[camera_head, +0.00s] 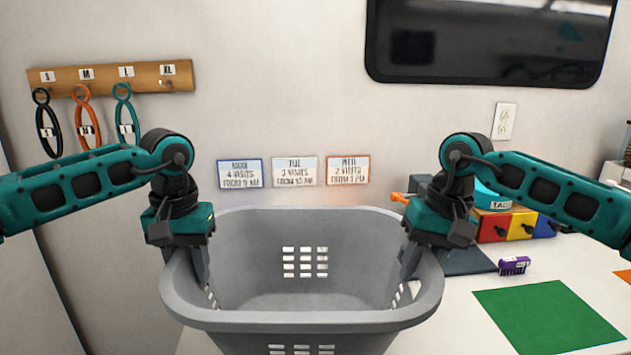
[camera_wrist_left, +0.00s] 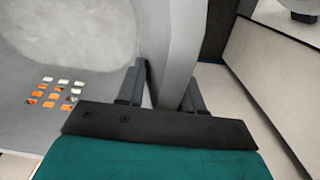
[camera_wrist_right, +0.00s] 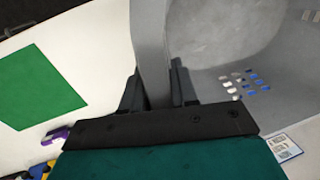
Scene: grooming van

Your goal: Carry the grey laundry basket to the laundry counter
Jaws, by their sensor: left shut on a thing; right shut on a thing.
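The grey laundry basket (camera_head: 300,322) is upright and looks empty, held between my two arms in front of the wall. My left gripper (camera_head: 203,268) is shut on its left rim; the left wrist view shows the basket wall (camera_wrist_left: 170,45) between the fingers (camera_wrist_left: 160,92). My right gripper (camera_head: 410,258) is shut on its right rim; the right wrist view shows the basket wall (camera_wrist_right: 152,45) between the fingers (camera_wrist_right: 157,90). The white counter (camera_head: 460,320) lies at the right, its left part hidden behind the basket. I cannot tell whether the basket touches the counter.
A rack with hanging loops (camera_head: 110,78), several cards (camera_head: 295,171) and a dark screen (camera_head: 490,40) are on the wall.

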